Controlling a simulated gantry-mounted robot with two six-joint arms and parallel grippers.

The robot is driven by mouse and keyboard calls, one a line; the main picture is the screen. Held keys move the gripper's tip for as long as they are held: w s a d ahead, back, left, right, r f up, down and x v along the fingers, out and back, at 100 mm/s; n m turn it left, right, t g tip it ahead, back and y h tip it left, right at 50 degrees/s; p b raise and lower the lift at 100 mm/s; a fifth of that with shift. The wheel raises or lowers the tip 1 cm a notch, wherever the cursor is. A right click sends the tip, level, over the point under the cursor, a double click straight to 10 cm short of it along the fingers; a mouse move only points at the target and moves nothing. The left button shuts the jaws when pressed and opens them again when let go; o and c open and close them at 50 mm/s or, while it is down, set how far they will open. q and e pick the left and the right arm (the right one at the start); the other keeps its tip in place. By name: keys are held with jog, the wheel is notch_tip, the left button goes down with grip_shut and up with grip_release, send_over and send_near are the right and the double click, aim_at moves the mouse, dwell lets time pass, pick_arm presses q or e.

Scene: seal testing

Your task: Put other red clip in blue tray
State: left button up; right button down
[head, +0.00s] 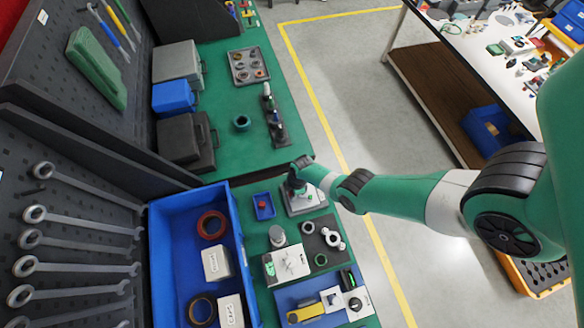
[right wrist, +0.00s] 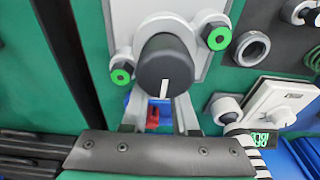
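A small blue tray (head: 271,213) lies left of a grey test fixture (head: 314,200) in the head view. A red clip (head: 262,205) is in it. Red also shows in the right wrist view (right wrist: 153,116), against a bit of the blue tray (right wrist: 163,104). My right gripper (head: 295,188) is over the fixture. Its two grey fingers stand apart in the right wrist view, near a dark round knob (right wrist: 166,66) with a white line. Whether the fingertips hold anything is unclear. I cannot make out a second red clip. My left gripper is out of view.
Two green-centred black parts (right wrist: 217,37) flank the knob. A large blue bin (head: 165,262) with rings and white boxes stands left. A dark mat with metal rings (head: 321,260) and a white gauge box (head: 288,264) lie nearer. Green tabletop beyond is partly free.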

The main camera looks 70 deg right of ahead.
jog(key=c, duration=1.3)
grip_release()
grip_shut()
jog(key=shift+r+p, duration=1.65)
jog(key=shift+p, duration=0.05)
